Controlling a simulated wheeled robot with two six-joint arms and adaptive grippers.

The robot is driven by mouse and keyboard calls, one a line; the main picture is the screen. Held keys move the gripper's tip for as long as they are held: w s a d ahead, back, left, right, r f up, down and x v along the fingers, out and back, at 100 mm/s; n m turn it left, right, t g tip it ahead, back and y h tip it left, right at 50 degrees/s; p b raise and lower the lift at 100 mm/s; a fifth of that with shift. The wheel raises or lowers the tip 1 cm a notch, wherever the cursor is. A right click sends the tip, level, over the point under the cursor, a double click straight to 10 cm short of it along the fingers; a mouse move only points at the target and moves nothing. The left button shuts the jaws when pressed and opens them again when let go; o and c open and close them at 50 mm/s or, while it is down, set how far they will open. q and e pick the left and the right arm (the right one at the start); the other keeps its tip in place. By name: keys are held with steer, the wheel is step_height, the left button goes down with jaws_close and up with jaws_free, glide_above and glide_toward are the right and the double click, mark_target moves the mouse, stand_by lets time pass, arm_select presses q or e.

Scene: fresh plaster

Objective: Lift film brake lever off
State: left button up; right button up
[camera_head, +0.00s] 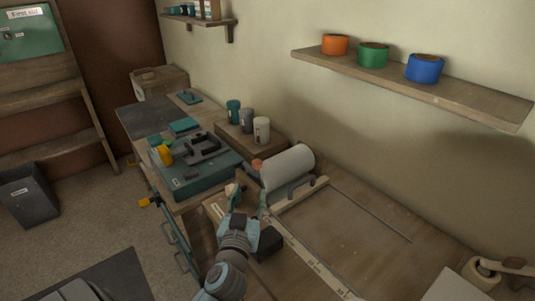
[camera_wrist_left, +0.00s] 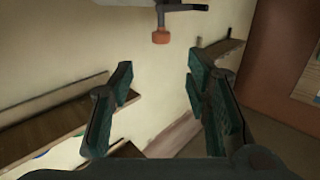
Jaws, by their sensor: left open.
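The film brake lever shows as a dark arm with an orange-red knob (camera_head: 257,164) at the left end of the white film roll (camera_head: 288,167). In the left wrist view the knob (camera_wrist_left: 161,37) hangs from the dark lever arm, near the top edge, between and beyond my fingers. My left gripper (camera_head: 248,196) is open and empty on the near side of the lever, apart from it. Its two green-padded fingers (camera_wrist_left: 158,78) are spread wide in the left wrist view. My right gripper is not in view.
The roll stands on a wooden bench with a ruler strip (camera_head: 308,262) along its near side. A teal case (camera_head: 195,174) and several cups stand left of the roll. A wall shelf (camera_head: 410,88) with orange, green and blue tape rolls hangs above. The bench right of the roll is largely clear.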

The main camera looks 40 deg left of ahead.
mark_target(256, 166)
arm_select(q)
steer(key=x, duration=1.3)
steer(key=shift+w+a+r+p, duration=0.1)
steer(key=shift+w+a+p, duration=0.1)
steer(key=shift+p, duration=0.1)
steer(key=shift+w+a, duration=0.2)
steer(key=shift+w, duration=0.2)
steer(key=shift+s+r, duration=0.1)
steer(key=shift+r, duration=0.05)
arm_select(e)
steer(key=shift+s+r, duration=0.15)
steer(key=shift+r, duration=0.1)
arm_select(q)
steer(key=shift+s, duration=0.1)
jaws_close()
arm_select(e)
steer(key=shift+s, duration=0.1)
